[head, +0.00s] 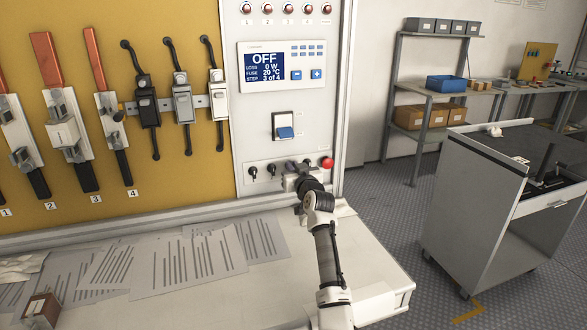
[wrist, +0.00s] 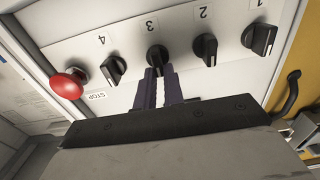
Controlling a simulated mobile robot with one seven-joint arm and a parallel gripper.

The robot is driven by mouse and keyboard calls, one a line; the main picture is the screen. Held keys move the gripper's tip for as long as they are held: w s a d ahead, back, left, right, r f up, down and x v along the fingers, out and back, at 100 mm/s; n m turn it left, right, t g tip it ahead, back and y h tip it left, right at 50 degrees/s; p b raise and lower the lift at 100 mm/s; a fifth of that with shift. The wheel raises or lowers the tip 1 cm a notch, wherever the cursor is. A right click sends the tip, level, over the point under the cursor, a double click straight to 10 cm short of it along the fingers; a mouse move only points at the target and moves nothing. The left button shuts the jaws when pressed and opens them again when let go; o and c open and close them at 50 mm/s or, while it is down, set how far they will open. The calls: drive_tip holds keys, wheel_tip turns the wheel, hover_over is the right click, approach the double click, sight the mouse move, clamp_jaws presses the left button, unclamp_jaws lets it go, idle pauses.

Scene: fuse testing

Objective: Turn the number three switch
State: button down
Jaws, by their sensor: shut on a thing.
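The number three switch (wrist: 155,54) is a black rotary knob on the white panel, under the label 3 in the wrist view. My gripper (wrist: 155,76) is shut on this knob, with its two dark fingertips at the knob's lower part. The fingers hide part of the knob, so its exact turn angle is hard to tell. In the head view my gripper (head: 293,178) is at the lower part of the panel and covers the number three switch. The other knobs are number four (wrist: 113,69), number two (wrist: 205,49) and number one (wrist: 260,40).
A red STOP button (wrist: 69,83) sits beside the number four switch; it also shows in the head view (head: 327,163). Papers (head: 190,262) lie on the bench below.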

drive_tip(key=m, duration=0.6)
drive_tip(key=shift+w+d, duration=0.1)
drive_tip(key=shift+d, duration=0.2)
drive_tip(key=m, duration=0.5)
drive_tip(key=shift+d+f+m+p, duration=0.3)
drive_tip(key=shift+p, duration=0.1)
drive_tip(key=shift+w, duration=0.1)
drive_tip(key=c, duration=1.5)
unclamp_jaws()
drive_tip(key=b+v, duration=0.2)
drive_tip(key=v, duration=1.2)
